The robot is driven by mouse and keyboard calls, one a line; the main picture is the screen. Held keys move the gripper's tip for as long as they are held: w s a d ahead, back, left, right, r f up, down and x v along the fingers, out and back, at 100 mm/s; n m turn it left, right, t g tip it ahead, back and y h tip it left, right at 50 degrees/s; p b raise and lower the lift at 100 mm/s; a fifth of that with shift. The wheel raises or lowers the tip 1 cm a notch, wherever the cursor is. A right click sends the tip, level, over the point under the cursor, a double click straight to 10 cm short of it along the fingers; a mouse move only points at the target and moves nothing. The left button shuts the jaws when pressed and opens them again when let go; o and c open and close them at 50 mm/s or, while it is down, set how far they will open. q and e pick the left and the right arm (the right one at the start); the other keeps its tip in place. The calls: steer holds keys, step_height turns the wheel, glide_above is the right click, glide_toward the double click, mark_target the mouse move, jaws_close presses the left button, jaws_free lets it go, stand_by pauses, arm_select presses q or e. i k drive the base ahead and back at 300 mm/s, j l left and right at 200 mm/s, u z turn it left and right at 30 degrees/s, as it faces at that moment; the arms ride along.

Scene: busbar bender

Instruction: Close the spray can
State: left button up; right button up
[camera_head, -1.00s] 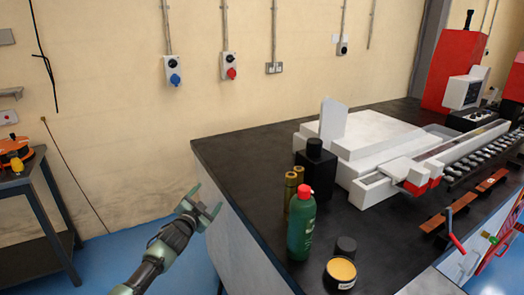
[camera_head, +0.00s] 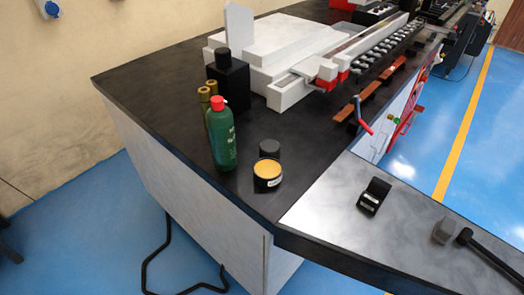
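A green can (camera_head: 222,142) with a red top stands upright on the black worktop near its left front edge. It looks like the spray can; I cannot tell whether the red part is a cap or a nozzle. A small dark round piece (camera_head: 269,148), cap-like, stands on the worktop to the right of the can, apart from it. A low black tin (camera_head: 267,182) with a yellow-orange top stands just in front of that piece. Neither of my grippers is in view.
Brass-coloured cylinders (camera_head: 204,97) and a black square bottle (camera_head: 229,82) stand close behind the can. A white machine (camera_head: 270,45) lies beyond. A black device (camera_head: 374,195) and a grey block (camera_head: 444,230) with a dark bar rest on the grey-topped front section. Worktop right of the tin is clear.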

mark_target(221, 123)
steer(key=z, duration=1.7)
steer(key=k+j, duration=0.65)
steer(key=j, duration=0.15)
